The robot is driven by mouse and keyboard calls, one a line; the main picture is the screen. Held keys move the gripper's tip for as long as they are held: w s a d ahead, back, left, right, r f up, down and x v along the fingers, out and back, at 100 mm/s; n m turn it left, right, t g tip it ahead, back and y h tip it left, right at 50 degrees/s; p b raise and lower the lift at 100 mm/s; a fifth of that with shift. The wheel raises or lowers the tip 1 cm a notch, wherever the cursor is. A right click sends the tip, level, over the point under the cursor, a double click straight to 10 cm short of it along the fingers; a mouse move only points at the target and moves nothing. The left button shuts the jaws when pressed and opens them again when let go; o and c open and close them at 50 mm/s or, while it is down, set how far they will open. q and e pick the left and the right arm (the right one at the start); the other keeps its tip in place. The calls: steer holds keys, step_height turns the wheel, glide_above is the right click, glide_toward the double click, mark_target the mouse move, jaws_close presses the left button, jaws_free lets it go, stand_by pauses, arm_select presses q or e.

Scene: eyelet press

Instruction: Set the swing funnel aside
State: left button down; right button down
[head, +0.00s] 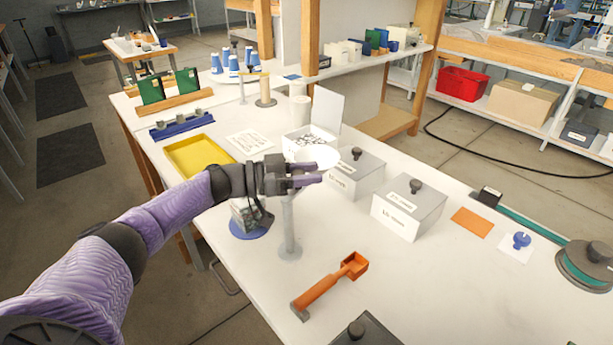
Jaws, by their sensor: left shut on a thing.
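The swing funnel appears to be the pale round bowl (318,157) beside my left gripper's fingertips, above a grey post (290,225) on a round foot. My left gripper (306,175) is shut, seemingly on the funnel's edge or arm; the fingers hide the exact contact. I cannot tell whether the funnel is joined to the post. A small grey device on a blue round base (248,232) stands just left of the post, partly hidden by my left wrist. My right gripper is not in view.
An orange scoop (330,286) lies in front of the post. Lidded grey boxes (408,209) stand to the right, an open white box (325,112) behind the funnel, and a yellow tray (198,155) at left. Bare white tabletop (430,285) shows at front right.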

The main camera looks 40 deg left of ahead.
arm_select(q)
steer(key=shift+f, duration=0.1)
stand_by(0.3)
steer(key=shift+c, duration=1.7)
jaws_free()
steer(key=v, duration=1)
steer(key=shift+w, duration=0.1)
